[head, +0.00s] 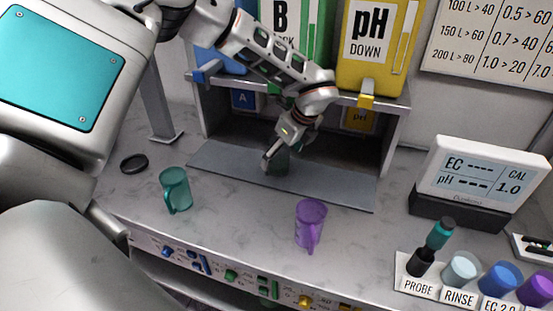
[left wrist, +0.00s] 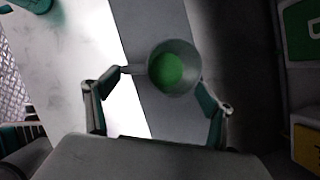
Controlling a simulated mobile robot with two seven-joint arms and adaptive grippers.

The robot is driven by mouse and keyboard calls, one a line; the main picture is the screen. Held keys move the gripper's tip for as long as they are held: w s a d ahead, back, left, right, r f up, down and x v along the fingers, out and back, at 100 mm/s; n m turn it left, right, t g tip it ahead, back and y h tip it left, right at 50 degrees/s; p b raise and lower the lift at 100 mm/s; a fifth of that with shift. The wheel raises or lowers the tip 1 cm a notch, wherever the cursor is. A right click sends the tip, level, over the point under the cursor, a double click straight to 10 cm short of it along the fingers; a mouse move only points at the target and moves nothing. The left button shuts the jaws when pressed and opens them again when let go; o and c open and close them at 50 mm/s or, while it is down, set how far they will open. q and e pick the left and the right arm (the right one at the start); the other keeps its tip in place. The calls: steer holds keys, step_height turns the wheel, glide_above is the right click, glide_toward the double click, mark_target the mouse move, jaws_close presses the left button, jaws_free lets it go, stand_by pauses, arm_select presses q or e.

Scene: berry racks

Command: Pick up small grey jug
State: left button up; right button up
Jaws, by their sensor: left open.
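The small grey jug (left wrist: 187,52) shows from above in the left wrist view, with bright green inside it and its handle toward the left. In the head view the jug (head: 281,163) stands on the grey mat in the shelf's lower opening, partly covered by my gripper. My left gripper (head: 279,153) reaches down to it from above. In the left wrist view the gripper (left wrist: 160,92) is open, with one finger near the handle side and the other beside the opposite wall. I cannot tell whether either finger touches the jug. My right gripper is out of view.
A teal mug (head: 175,190) and a purple mug (head: 310,226) stand on the counter in front. Shelf walls enclose the opening, with a green container (head: 325,30) and a yellow pH container (head: 378,45) above. A meter (head: 478,175) and several labelled cups stand at right.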

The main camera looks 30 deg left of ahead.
arm_select(q)
steer(key=shift+w+a+f, duration=0.1)
steer(key=shift+w+a, duration=0.05)
steer(key=shift+a, duration=1.1)
steer(key=shift+w+a+f+p, duration=0.1)
steer(key=shift+f+p, duration=0.25)
steer(key=shift+f, duration=0.1)
steer(key=c, duration=1.1)
steer(key=shift+c, duration=0.5)
steer(key=shift+w+r, duration=0.1)
